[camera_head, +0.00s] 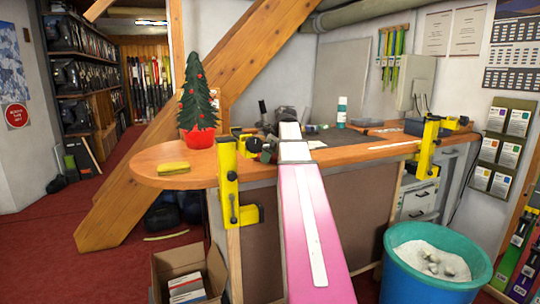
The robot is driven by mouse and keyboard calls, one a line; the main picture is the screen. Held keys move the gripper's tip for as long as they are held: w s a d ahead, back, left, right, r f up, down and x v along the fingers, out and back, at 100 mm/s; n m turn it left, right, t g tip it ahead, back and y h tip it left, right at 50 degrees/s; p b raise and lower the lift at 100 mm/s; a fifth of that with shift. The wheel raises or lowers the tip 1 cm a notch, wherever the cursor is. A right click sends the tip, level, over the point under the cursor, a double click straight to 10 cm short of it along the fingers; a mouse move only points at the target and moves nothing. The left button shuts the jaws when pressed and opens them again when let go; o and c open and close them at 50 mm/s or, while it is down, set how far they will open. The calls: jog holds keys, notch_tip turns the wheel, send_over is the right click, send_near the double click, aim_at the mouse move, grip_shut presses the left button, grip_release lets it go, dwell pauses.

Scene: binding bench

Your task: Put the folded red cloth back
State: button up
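I cannot make out a folded red cloth for certain. A small flat orange-red patch (388,130) lies toward the back right of the wooden bench (150,180), too small to identify. My gripper cannot be made out in this view. A long pink and white shape (318,240) runs from the bottom edge up to the bench and hides part of its front and top; I cannot tell what it is.
Yellow clamps (229,180) (427,148) stand at the bench's front edge. A small decorated tree (198,100) stands in a red pot (197,138). A teal bin (410,285) is at front right, and an open carton (160,262) at lower left. Red floor (50,235) is open at left.

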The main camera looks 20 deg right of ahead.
jog(key=shift+r, duration=0.15)
jog(key=v, duration=1.2)
dwell(0.5)
